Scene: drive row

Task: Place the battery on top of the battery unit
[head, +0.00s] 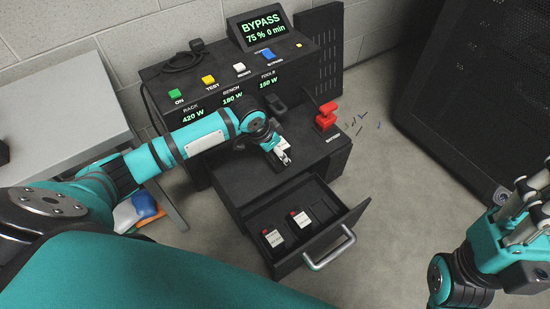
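The battery unit (312,160) is a black cabinet with an open drawer (341,222) at its front. Two dark batteries, the left one (272,240) and the right one (301,221), sit in the drawer with pale labels and red tips. A space to their right in the drawer shows no red-tipped battery. My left gripper (284,158) is above the front part of the unit's top, behind the drawer; its fingers look close together, and I cannot see anything held. My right gripper (532,190) is at the far right, away from the unit and partly cut off.
A red connector (327,116) stands on the unit's right side. Colored buttons, a cable (184,60) and a BYPASS display (264,32) are at the back. A grey table (60,110) is left, a black rack (480,90) right. The floor between is mostly clear.

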